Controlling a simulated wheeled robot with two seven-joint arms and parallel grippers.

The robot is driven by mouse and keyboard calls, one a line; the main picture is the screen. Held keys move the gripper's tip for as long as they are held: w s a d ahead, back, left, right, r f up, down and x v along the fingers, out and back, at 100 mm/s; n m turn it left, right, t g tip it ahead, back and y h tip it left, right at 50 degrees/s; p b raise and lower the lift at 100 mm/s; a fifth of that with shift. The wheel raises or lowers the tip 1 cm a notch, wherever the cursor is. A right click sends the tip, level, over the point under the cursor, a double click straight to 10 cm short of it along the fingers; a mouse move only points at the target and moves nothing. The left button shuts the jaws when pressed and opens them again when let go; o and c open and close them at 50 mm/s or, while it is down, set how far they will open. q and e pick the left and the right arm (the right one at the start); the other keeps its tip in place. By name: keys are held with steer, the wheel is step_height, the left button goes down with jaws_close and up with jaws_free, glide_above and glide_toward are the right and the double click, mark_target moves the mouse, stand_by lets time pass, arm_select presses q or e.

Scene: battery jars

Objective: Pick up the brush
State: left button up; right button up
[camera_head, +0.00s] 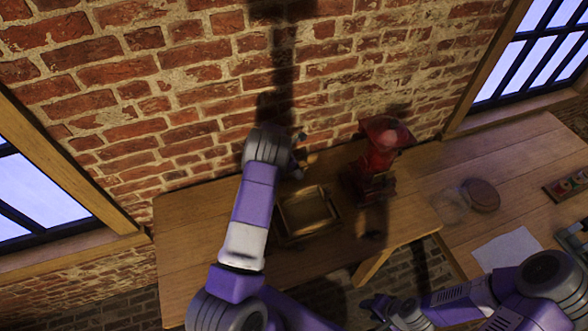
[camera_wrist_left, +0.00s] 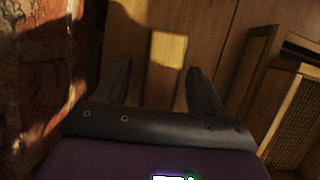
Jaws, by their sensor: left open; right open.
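I cannot make out a brush for certain in either view. A small tan patch (camera_head: 311,159) shows beside my left wrist in the head view; I cannot tell whether it is an object or light on the wood. My left gripper (camera_wrist_left: 158,67) is open over the wooden table (camera_head: 185,240), close to the brick wall. My right gripper (camera_head: 376,308) is open and empty, low in the head view, in front of the table.
A wooden tray-like box (camera_head: 308,212) lies right of my left arm. A red machine with a flared top (camera_head: 380,150) stands behind it. The right table holds a round brown object (camera_head: 482,195), a clear container (camera_head: 449,206) and white paper (camera_head: 508,250). The brick wall (camera_head: 190,80) bounds the back.

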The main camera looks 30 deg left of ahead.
arm_select(q)
steer(key=shift+w+d+f, duration=0.15)
steer(key=shift+f, duration=0.35)
steer(key=c, duration=1.1)
step_height(320, 180, up, 10)
steer(key=shift+r+b, duration=0.1)
steer(key=shift+b, duration=0.25)
